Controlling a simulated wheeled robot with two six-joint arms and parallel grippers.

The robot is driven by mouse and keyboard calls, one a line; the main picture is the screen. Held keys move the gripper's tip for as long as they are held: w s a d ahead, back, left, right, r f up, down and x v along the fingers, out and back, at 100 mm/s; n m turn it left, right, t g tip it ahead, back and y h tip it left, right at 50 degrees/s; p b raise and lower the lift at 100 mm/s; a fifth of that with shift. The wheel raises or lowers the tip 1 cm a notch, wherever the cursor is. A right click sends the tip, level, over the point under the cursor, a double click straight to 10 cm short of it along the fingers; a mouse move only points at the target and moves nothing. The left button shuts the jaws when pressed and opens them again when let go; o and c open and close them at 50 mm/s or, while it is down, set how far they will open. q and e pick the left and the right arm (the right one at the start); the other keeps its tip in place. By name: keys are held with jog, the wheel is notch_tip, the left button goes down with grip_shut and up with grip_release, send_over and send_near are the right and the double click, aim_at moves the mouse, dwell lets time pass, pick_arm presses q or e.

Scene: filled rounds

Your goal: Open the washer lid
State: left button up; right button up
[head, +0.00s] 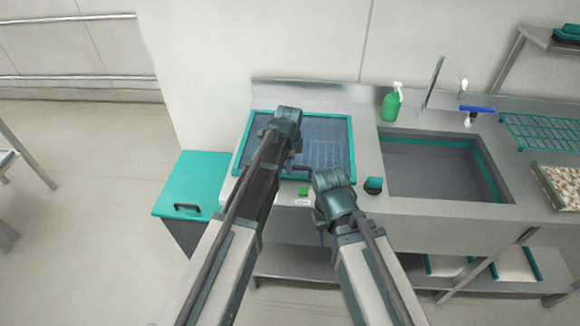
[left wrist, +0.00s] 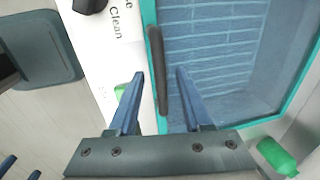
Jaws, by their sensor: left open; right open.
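The washer lid (head: 328,132) is a blue-tinted glass panel in a teal frame, lying closed in the counter in the head view. It also shows in the left wrist view (left wrist: 215,60). Its dark bar handle (left wrist: 158,70) runs along the lid's front edge. My left gripper (left wrist: 160,73) is open, with one blue finger on each side of the handle; I cannot tell if they touch it. In the head view my left arm hides this gripper and part of the lid. What look like my right gripper's blue fingertips (left wrist: 21,168) stand apart, well away from the handle.
A green button (head: 303,191) and a dark teal knob (head: 373,185) sit on the front strip. A teal-topped bin (head: 188,185) stands at left. A green bottle (head: 392,104) stands behind the sink (head: 440,168). My right wrist is close to my left arm.

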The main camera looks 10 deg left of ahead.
pick_arm(q)
grip_shut()
dwell(1.4)
